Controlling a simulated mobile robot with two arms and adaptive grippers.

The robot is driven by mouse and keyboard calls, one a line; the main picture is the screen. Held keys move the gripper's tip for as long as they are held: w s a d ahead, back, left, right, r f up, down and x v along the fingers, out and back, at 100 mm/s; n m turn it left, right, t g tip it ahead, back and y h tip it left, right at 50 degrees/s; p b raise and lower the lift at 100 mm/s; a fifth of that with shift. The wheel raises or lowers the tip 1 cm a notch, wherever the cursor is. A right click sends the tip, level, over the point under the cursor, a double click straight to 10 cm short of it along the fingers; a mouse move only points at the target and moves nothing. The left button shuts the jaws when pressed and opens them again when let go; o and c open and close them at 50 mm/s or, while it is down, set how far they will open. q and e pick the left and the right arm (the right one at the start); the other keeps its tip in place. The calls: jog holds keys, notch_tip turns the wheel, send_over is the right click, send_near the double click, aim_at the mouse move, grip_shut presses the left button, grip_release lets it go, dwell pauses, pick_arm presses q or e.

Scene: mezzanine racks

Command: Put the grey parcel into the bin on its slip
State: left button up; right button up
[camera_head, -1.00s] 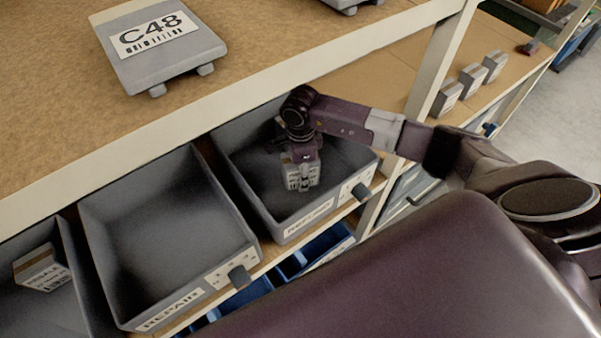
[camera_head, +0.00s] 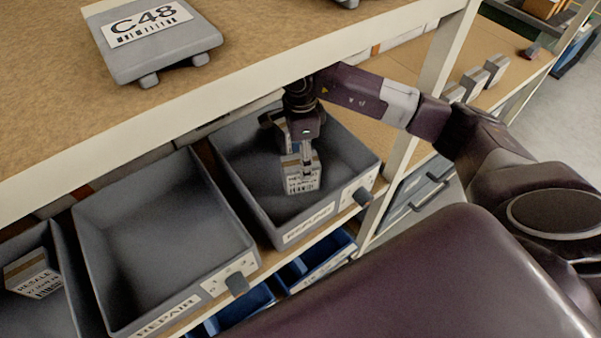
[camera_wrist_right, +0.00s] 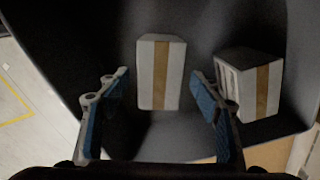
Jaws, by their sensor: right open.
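A grey parcel (camera_head: 301,178) with a tan tape strip and a white label sits in the grey bin (camera_head: 262,215) at the right of the row. My right gripper (camera_head: 305,160) is over this bin, pointing down. The right wrist view shows its blue-padded fingers (camera_wrist_right: 160,108) spread, with one grey taped parcel (camera_wrist_right: 160,72) beyond the gap between them and apart from both. A second taped parcel (camera_wrist_right: 250,84) lies to the right, beyond the right finger. My left gripper is out of view.
An empty grey bin marked REPAIR (camera_head: 165,318) stands in the middle. Another bin at the left holds a parcel (camera_head: 34,275) labelled RESALE. The upper shelf edge (camera_head: 225,115) overhangs the bins, with a C48 board (camera_head: 150,40) on top. Blue bins (camera_head: 315,265) sit below.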

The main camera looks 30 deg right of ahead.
jog(key=shift+r, duration=1.6)
